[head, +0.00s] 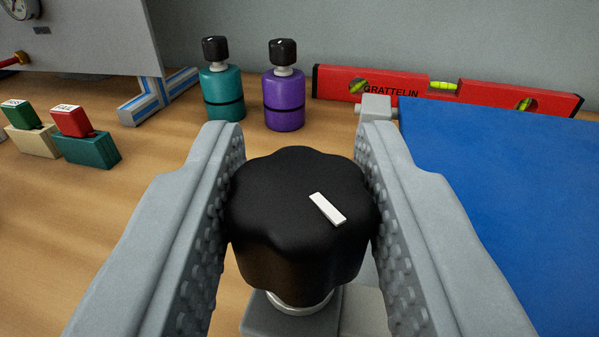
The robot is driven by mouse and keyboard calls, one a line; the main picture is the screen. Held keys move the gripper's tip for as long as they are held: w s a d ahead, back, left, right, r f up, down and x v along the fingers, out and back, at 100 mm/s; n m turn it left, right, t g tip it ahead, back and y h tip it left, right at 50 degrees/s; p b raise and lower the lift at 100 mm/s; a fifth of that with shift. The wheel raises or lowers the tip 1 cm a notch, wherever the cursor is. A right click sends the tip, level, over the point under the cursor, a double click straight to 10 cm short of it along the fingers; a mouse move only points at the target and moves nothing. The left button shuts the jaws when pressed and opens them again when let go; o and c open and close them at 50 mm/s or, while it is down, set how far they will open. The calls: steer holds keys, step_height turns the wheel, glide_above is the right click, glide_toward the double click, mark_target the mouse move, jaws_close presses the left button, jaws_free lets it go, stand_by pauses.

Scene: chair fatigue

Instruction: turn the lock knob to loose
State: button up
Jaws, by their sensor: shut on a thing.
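The lock knob (290,205) is a large black lobed knob with a white pointer mark (327,208) on its top. The mark lies right of the knob's middle and slants from upper left to lower right. The knob stands on a pale collar over a grey block (290,318). My gripper (302,195) is shut on the knob, with one studded grey finger on its left side and one on its right. No loose or tight label shows; the lower part of the mount is partly hidden by the knob and fingers.
A blue panel (510,190) fills the right side. Behind stand a teal cylinder (221,95), a purple cylinder (284,103) and a red spirit level (335,82). At left are a green tag (20,114) and a red tag (72,121) in blocks, and a grey gauge panel (95,35).

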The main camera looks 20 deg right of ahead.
steer(key=o, duration=1)
steer(key=shift+c, duration=0.2)
steer(key=v, duration=1.7)
steer(key=shift+s, duration=0.2)
steer(key=shift+a, duration=0.15)
